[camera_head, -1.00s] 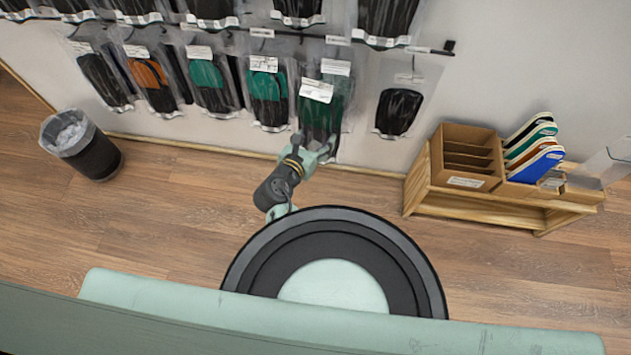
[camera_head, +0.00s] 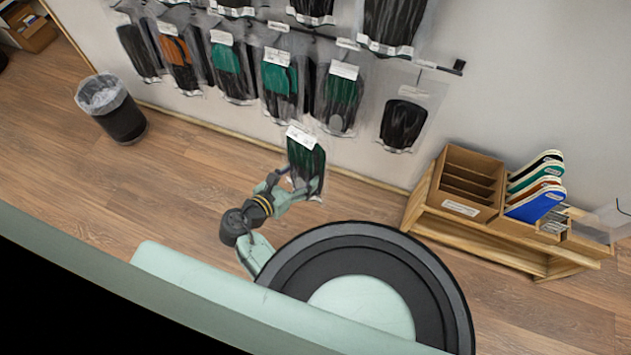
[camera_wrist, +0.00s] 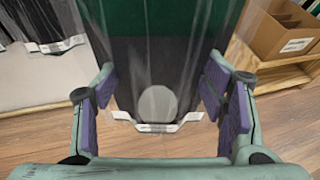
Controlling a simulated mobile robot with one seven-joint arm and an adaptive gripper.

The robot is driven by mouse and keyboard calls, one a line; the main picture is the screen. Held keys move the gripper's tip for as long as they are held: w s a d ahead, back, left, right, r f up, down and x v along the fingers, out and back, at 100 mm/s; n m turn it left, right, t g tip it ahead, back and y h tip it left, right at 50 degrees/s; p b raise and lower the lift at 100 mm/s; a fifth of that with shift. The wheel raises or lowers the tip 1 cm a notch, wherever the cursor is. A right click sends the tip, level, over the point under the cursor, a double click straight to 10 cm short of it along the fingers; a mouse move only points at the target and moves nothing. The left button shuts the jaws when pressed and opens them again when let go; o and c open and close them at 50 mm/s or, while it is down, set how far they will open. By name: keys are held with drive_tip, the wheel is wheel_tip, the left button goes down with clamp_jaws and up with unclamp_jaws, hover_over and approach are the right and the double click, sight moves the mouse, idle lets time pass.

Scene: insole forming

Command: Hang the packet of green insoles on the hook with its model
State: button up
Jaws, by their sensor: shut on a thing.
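My gripper (camera_head: 296,190) is shut on the packet of green insoles (camera_head: 306,163), a clear bag with green and black soles and a white label at its top. In the wrist view the packet (camera_wrist: 160,55) stands between the two finger pads of the gripper (camera_wrist: 160,98), its white bottom strip facing me. The held packet is in front of and below the wall rack, apart from it. The rack's hooks carry packets with green insoles (camera_head: 228,72), (camera_head: 279,82) and (camera_head: 342,98). Label text is too small to read.
An orange packet (camera_head: 178,60) and a black packet (camera_head: 402,125) hang in the same row. A wooden bench (camera_head: 480,235) with a cardboard box (camera_head: 462,185) and coloured insoles (camera_head: 540,190) stands at the right. A waste bin (camera_head: 120,115) is at the left. The floor between is clear.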

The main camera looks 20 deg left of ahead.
drive_tip(key=shift+d, duration=0.35)
drive_tip(key=shift+w, duration=0.3)
drive_tip(key=w+b, duration=0.4)
drive_tip(key=w, duration=0.3)
drive_tip(key=shift+w, duration=0.2)
idle(0.4)
